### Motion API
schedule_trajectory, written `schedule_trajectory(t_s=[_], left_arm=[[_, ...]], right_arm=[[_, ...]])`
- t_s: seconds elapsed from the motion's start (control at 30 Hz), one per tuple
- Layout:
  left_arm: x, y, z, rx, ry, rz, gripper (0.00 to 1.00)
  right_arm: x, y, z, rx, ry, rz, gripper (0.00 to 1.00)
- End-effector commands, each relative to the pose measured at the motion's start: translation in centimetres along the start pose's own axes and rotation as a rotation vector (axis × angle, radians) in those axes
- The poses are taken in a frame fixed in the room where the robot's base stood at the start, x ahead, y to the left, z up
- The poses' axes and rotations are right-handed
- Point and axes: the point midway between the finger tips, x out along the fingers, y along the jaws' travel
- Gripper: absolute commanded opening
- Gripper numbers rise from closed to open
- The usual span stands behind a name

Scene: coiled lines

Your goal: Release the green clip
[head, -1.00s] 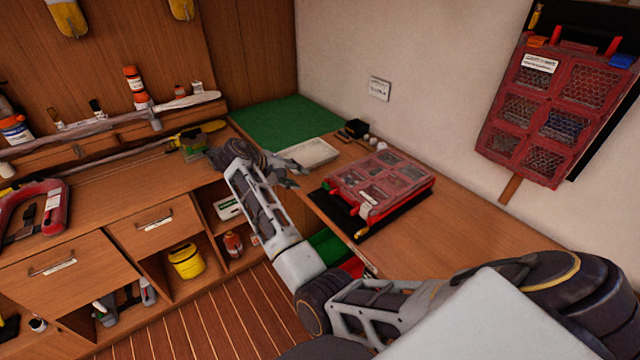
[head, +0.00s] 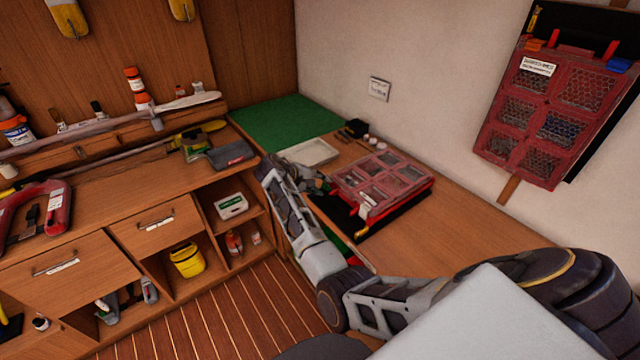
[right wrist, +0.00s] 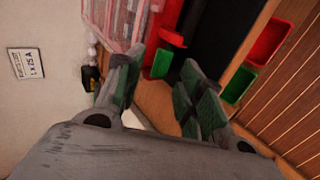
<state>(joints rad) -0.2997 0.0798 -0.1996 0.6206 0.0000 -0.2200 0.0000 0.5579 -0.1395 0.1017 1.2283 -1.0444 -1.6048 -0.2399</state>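A red-framed case (head: 385,178) with clear compartment lids lies on the desk. In the right wrist view its lid (right wrist: 112,18) is at the top, and the green clip (right wrist: 161,62) shows at the case's red edge. In the head view the clip is too small to tell apart clearly. My right gripper (head: 318,184) is at the left side of the case. In the right wrist view the right gripper (right wrist: 160,82) has its fingers spread, with nothing between them and the clip just beyond the tips. My left gripper is not in view.
A pale tray (head: 308,152) and a green mat (head: 285,122) lie behind the gripper. Green (right wrist: 240,85) and red (right wrist: 268,40) bins sit below the desk edge. Another red case (head: 555,110) hangs on the wall. The desk right of the case is clear.

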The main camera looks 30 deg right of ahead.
Motion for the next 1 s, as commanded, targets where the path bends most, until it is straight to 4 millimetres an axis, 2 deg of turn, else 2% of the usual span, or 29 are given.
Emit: schedule_trajectory(t_s=[0.17,0.43,0.47,0.77,1.0], left_arm=[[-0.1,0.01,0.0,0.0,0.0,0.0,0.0],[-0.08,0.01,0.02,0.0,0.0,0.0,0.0],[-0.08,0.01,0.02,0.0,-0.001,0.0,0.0],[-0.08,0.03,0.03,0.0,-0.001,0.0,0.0],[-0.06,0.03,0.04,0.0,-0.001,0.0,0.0]], right_arm=[[0.78,0.06,0.0,0.0,0.001,0.001,0.38],[0.87,0.03,0.01,0.001,0.001,0.0,0.38],[0.86,0.03,0.01,0.001,0.001,0.0,0.37],[0.83,0.03,0.0,0.001,0.001,0.0,0.0],[0.84,-0.14,0.0,-0.001,0.0,0.019,0.0]])
